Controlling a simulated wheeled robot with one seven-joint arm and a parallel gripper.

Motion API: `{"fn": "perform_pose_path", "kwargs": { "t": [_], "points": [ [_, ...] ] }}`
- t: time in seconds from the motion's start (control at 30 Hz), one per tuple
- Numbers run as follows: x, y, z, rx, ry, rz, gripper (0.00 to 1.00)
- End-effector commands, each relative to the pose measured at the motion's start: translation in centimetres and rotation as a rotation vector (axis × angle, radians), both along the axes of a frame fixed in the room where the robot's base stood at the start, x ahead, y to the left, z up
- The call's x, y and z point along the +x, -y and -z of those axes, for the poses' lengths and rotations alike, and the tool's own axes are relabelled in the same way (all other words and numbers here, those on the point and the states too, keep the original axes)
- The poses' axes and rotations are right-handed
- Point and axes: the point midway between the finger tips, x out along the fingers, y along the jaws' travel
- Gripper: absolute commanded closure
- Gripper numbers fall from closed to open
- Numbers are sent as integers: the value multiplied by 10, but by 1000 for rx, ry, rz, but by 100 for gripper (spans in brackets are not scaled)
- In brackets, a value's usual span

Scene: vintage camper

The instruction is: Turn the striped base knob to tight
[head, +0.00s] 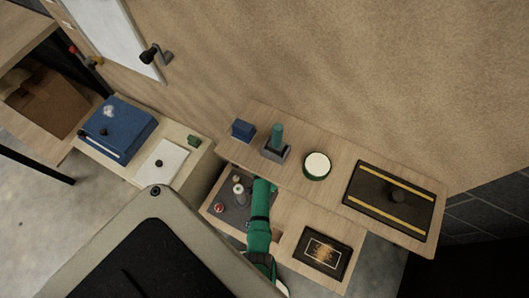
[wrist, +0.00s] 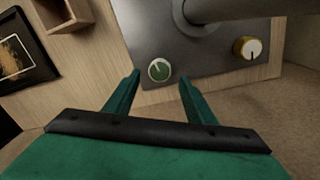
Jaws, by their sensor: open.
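A dark plate with two yellow stripes (head: 366,209) lies on the right part of the upper wooden shelf in the head view. A dark round knob (head: 397,195) stands on it; no tight mark is readable. The striped plate and its knob do not show in the wrist view. My green gripper (head: 263,190) is over the lower shelf, left of the striped plate and apart from it. In the wrist view my gripper (wrist: 158,80) is open, its fingers apart with nothing held.
A gold knob with a white top (wrist: 247,48) sits on the grey panel (wrist: 150,30). The upper shelf holds a blue box (head: 242,130), a green handle (head: 277,136) and a white-topped round thing (head: 317,165). A dark framed panel (head: 323,252) lies below.

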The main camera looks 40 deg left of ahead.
Motion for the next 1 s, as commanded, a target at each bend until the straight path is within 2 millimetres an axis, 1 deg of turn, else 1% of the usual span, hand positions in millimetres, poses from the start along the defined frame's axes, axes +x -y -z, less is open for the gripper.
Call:
{"fn": "perform_pose_path", "kwargs": {
  "t": [0.1, 0.2, 0.3, 0.4, 0.57, 1.0],
  "points": [
    [0, -1, -20, 1, 2, 0, 50],
    [0, -1, -35, 0, 1, 0, 50],
    [0, -2, -46, -1, 0, 0, 50],
    [0, -2, -53, -2, 0, 0, 50],
    [0, -2, -57, -2, -1, 0, 50],
    [0, -2, -57, -2, -1, 0, 50]
  ]
}}
